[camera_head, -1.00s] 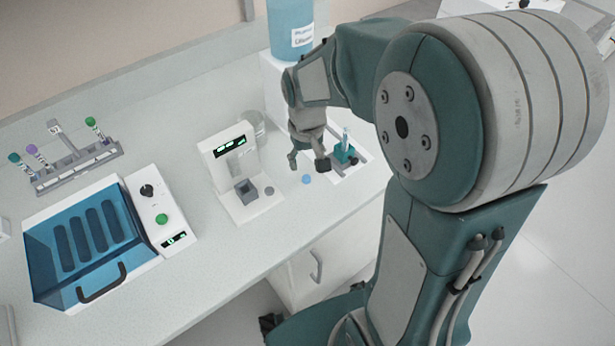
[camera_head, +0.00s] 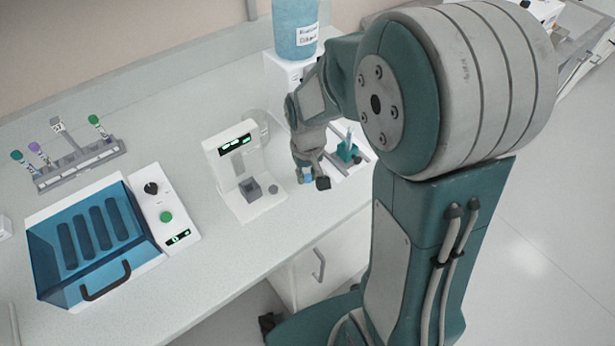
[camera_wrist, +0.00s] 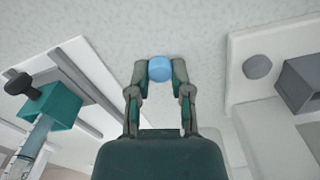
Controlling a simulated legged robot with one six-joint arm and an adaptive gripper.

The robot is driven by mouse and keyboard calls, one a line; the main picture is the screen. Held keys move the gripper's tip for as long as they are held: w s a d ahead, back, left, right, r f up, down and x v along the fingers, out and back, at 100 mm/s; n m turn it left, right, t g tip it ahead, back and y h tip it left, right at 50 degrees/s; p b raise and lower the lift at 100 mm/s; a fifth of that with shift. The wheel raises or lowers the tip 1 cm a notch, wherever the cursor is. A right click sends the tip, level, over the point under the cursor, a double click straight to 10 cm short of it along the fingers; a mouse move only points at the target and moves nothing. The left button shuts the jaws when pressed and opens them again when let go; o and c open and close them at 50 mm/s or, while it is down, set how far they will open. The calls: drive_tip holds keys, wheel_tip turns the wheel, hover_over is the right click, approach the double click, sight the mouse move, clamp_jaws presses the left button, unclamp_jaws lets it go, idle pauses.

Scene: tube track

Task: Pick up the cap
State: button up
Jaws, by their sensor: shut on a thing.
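The cap is a small light blue round piece. In the wrist view the cap (camera_wrist: 160,68) sits between the fingertips of my gripper (camera_wrist: 159,75), with a finger touching each side. My gripper is shut on the cap. I cannot tell whether the cap still touches the bench.
A teal holder with a tube (camera_head: 348,152) stands on a rack just right of my gripper. A white device (camera_head: 238,165) with a grey square well stands to the left. A blue-lidded machine (camera_head: 88,240) and a tube rack (camera_head: 78,165) are farther left. The bench front is clear.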

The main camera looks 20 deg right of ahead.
sight(310, 176)
drive_tip(key=shift+d, duration=0.4)
drive_tip(key=shift+r, duration=0.6)
wheel_tip(310, 176, up, 2)
drive_tip(key=shift+s+a+r, duration=0.1)
drive_tip(key=shift+r, duration=0.15)
drive_tip(key=s+r, duration=0.1)
drive_tip(key=s+d+r, duration=0.1)
drive_tip(key=r, duration=0.1)
drive_tip(key=s+d+r, duration=0.1)
drive_tip(key=shift+s+r, duration=0.25)
drive_tip(key=shift+r, duration=0.15)
drive_tip(key=s+d+r, duration=0.5)
drive_tip(key=s, duration=0.3)
drive_tip(key=w+d+r+n, duration=0.1)
drive_tip(key=w+n, duration=0.1)
drive_tip(key=w, duration=0.3)
drive_tip(key=w+d+r+n, duration=0.1)
drive_tip(key=w+n, duration=0.1)
drive_tip(key=w, duration=0.3)
drive_tip(key=w+d+r+n, duration=0.1)
drive_tip(key=w+r+n, duration=0.1)
drive_tip(key=w, duration=0.3)
drive_tip(key=shift+d, duration=0.15)
drive_tip(key=shift+w+f, duration=0.1)
drive_tip(key=shift+f, duration=2.7)
drive_tip(key=shift+f, duration=0.6)
